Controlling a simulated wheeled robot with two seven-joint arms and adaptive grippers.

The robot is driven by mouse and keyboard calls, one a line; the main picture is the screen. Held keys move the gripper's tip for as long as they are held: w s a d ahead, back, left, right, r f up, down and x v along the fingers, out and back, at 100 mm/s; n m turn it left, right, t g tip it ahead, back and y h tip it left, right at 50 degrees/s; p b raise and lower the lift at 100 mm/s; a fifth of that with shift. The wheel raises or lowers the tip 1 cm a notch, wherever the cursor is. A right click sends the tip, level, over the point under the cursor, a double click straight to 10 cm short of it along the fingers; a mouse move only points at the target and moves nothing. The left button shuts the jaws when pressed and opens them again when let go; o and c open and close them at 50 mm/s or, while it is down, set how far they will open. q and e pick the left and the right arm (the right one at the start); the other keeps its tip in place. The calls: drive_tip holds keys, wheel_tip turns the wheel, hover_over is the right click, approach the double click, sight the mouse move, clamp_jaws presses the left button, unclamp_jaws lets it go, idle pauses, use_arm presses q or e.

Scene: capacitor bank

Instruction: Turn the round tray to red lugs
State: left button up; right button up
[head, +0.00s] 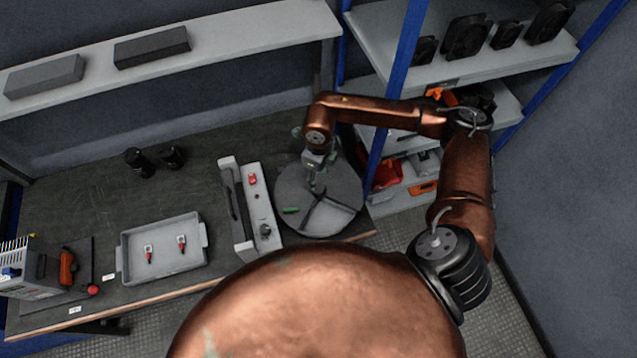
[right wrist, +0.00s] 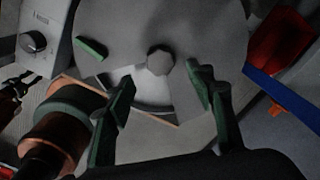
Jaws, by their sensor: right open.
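The round grey tray (head: 342,185) sits at the right end of the bench, with raised dividers and a green piece (head: 290,210) near its left edge. The right wrist view shows the round tray (right wrist: 190,22) from close, with the green piece (right wrist: 92,48) and a faceted centre knob (right wrist: 160,60). My right gripper (head: 316,186) is over the round tray. In the right wrist view my right gripper (right wrist: 161,82) is open, its fingers on either side of the knob's line; contact cannot be told. No red lugs are distinguishable on the round tray. My left gripper is out of view.
A grey panel box (head: 262,205) with a red button and a knob stands close left of the round tray. A rectangular tray (head: 135,268) holds two small red-and-white pieces (head: 182,243). A blue shelf post (head: 383,135) rises close on the right.

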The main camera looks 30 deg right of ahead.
drive_tip(key=shift+r, duration=2.8)
drive_tip(key=shift+a, duration=0.1)
